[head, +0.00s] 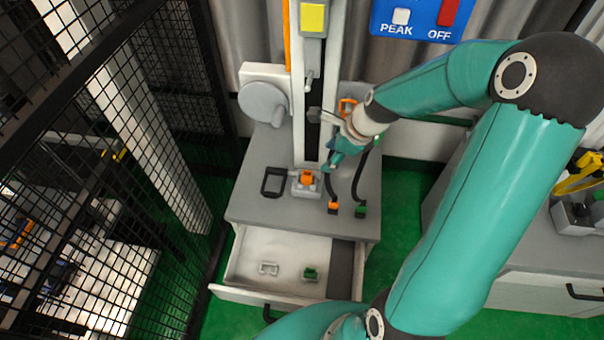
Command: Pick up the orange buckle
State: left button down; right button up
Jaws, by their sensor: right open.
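A small orange piece (307,177), which looks like the orange buckle, sits on a pale block at the foot of the white tower column (304,135), on the grey cabinet top. My right gripper (322,141) is open and empty, above and slightly right of this piece and apart from it. Its fingers spread in front of the tower column. Another orange loop (347,104) shows behind the gripper, partly hidden by it. My left gripper is not in the picture.
A black frame (272,182) lies left of the tower. Orange (333,207) and green (361,210) cable plugs lie to its right. The open drawer (248,265) holds a green piece (310,273) and a pale clip (268,268). A black mesh fence (110,130) stands left.

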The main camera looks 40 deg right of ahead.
jog(key=b, duration=0.1)
send_over(307, 174)
jog(key=s, duration=0.3)
jog(key=f, duration=0.9)
jog(key=shift+w+f, duration=0.15)
jog(key=shift+w, duration=0.05)
jog(key=b+x, duration=0.1)
jog(key=x, duration=0.3)
jog(key=shift+w+f, duration=0.25)
jog(key=shift+r, duration=0.1)
grip_shut()
